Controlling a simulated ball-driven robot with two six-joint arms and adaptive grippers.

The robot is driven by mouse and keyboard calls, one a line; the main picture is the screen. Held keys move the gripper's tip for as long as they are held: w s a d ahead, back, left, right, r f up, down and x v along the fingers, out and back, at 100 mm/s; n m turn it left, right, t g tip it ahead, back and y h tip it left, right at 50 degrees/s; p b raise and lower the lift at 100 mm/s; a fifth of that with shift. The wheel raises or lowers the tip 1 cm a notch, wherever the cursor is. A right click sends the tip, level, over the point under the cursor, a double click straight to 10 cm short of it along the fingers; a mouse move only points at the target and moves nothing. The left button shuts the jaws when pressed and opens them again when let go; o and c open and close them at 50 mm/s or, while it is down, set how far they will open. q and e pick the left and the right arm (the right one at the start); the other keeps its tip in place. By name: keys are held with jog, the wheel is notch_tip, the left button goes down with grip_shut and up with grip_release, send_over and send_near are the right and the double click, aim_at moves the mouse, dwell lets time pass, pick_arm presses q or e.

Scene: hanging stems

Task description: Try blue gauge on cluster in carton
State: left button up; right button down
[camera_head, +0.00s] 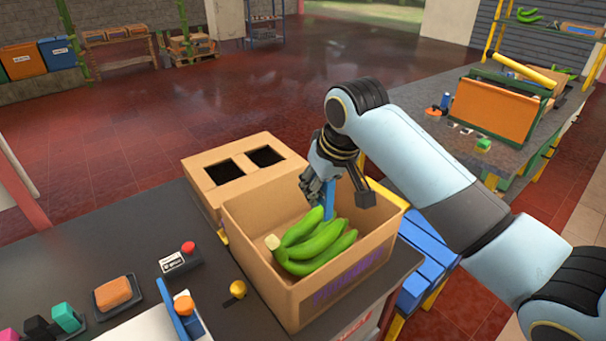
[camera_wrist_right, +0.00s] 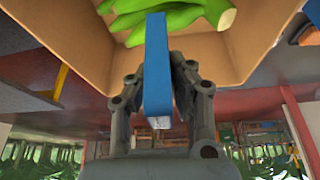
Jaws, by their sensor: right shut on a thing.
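A green banana cluster (camera_head: 316,246) lies in the open cardboard carton (camera_head: 257,264) on the dark table. My right gripper (camera_head: 342,193) is over the carton's far right part, shut on the blue gauge (camera_head: 356,196). In the right wrist view the gauge (camera_wrist_right: 157,60) is a flat blue bar between the two fingers, its end reaching over the carton towards the bananas (camera_wrist_right: 180,14). In the head view its lower end is close to the top of the bananas; I cannot tell if they touch. My left gripper is not in view.
A box with two dark square openings (camera_head: 225,172) stands behind the carton. On the table at left are a sponge-like orange block (camera_head: 113,293), a red-button box (camera_head: 181,259) and a yellow knob (camera_head: 238,289). Another bench (camera_head: 420,125) stands at right.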

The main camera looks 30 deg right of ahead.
jog(key=shift+w+f, duration=0.1)
jog(key=shift+f, duration=0.3)
jog(key=shift+w+f, duration=0.15)
jog(key=shift+f, duration=2.6)
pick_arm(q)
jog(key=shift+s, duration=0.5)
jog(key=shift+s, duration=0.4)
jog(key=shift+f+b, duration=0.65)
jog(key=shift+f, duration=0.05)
pick_arm(e)
jog(key=shift+f, duration=1.5)
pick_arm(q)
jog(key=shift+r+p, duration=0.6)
pick_arm(e)
jog(key=shift+s+r, duration=0.2)
